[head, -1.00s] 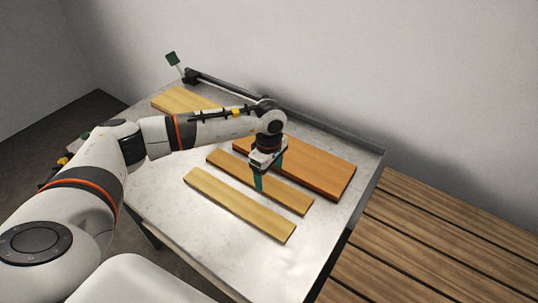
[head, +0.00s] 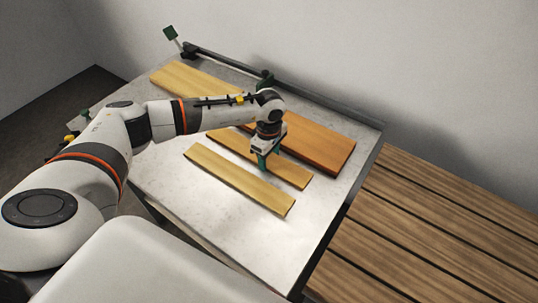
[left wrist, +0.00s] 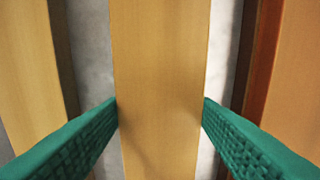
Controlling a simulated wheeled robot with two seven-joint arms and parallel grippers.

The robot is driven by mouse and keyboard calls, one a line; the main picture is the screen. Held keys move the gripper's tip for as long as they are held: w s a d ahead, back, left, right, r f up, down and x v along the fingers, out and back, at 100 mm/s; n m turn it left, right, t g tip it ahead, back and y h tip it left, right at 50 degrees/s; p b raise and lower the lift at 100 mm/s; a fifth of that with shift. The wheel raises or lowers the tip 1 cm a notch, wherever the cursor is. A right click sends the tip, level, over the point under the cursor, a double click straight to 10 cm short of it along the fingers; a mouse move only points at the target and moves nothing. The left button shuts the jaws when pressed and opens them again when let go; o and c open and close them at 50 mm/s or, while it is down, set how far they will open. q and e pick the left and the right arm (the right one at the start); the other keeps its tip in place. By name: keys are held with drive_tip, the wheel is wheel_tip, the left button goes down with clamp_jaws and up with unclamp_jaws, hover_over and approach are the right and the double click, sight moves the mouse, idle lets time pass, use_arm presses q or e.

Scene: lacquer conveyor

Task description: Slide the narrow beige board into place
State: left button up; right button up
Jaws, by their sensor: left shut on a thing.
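The narrow beige board (head: 292,177) lies on the grey table between a paler narrow board and a wide orange board. My left gripper (head: 264,166) points down over its middle, shut on it. In the left wrist view, the green fingers (left wrist: 160,112) stand on either side of the beige board (left wrist: 160,50), across its width. The gripper and arm hide part of the board's left half in the head view. My right gripper is not in view.
A paler board (head: 240,180) lies in front, with bare table between. A wide orange board (head: 318,145) lies close behind. Another yellow board (head: 185,80) lies at the far left. A dark rail (head: 225,64) runs along the back. A slatted wooden surface (head: 430,220) is at the right.

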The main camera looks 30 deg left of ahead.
sight(301, 176)
use_arm(q)
drive_tip(key=shift+s+d, duration=0.15)
drive_tip(key=shift+d, duration=2.55)
drive_tip(key=shift+s+d+b, duration=0.15)
drive_tip(key=shift+d+b, duration=0.15)
drive_tip(key=shift+d, duration=1.05)
drive_tip(key=shift+s+d+b, duration=0.1)
drive_tip(key=shift+d+b, duration=0.2)
drive_tip(key=shift+d, duration=1)
drive_tip(key=shift+s+d+b, duration=0.2)
drive_tip(key=shift+d+b, duration=0.4)
drive_tip(key=shift+d, duration=2.05)
drive_tip(key=shift+s+d+b, duration=0.2)
drive_tip(key=shift+d+b, duration=0.65)
drive_tip(key=shift+d, duration=1.45)
drive_tip(key=shift+s+d+b, duration=0.2)
drive_tip(key=shift+d+b, duration=1)
drive_tip(key=shift+d, duration=1.45)
drive_tip(key=shift+s+d+b, duration=0.2)
drive_tip(key=shift+d+b, duration=1)
drive_tip(key=shift+d, duration=1.85)
